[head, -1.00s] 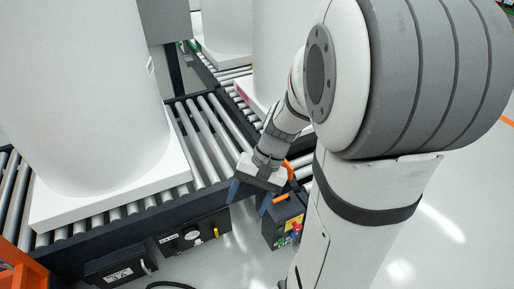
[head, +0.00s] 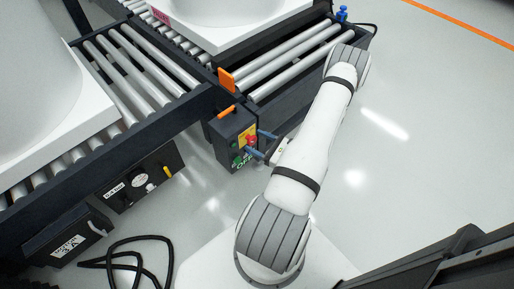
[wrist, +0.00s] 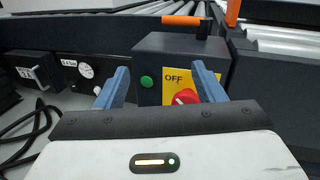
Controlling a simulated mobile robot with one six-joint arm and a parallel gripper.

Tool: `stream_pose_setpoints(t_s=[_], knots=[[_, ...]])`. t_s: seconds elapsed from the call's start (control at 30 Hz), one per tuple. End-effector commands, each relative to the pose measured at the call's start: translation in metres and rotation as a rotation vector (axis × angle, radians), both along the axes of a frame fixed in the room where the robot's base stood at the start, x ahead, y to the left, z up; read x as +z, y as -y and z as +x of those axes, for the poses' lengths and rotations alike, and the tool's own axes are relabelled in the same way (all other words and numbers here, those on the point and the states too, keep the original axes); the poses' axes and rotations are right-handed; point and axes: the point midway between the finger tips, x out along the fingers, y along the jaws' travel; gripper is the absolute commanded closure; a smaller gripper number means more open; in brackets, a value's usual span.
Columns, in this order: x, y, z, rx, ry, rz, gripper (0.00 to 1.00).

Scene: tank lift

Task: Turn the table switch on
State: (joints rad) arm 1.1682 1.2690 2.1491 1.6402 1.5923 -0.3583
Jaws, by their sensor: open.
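The table switch is a red rotary knob (wrist: 184,97) with a white mark, on a yellow plate (wrist: 172,78) labelled OFF. It sits on the front of a dark control box (wrist: 183,47); the red knob also shows in the head view (head: 251,140). A green button (wrist: 146,81) is left of the plate. My gripper (head: 262,144) is open and empty, its two blue fingers pointing at the box front. In the wrist view, the knob lies between the fingers, close to the right finger, which partly covers the plate. I cannot tell whether they touch.
An orange-topped lever (wrist: 181,20) is on top of the box. Roller conveyors (head: 160,70) with white tanks stand behind and left. A low panel with a yellow handle (head: 167,172) and a black cable (head: 125,255) lie left. The floor at right is clear.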

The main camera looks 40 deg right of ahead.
Motion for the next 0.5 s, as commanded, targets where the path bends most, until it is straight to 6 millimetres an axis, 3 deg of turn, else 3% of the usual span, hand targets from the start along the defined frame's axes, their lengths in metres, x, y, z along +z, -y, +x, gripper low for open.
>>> stream_pose_setpoints(t_s=[0.03, 0.2, 0.37, 0.5], knots=[[-0.028, 0.008, -0.009, -0.070, -0.007, 0.029, 0.37], [-0.065, 0.025, -0.028, -0.222, -0.016, 0.074, 0.37], [-0.074, 0.028, -0.026, -0.256, -0.019, 0.083, 0.37], [-0.074, 0.026, -0.009, -0.252, -0.018, 0.082, 0.37]])
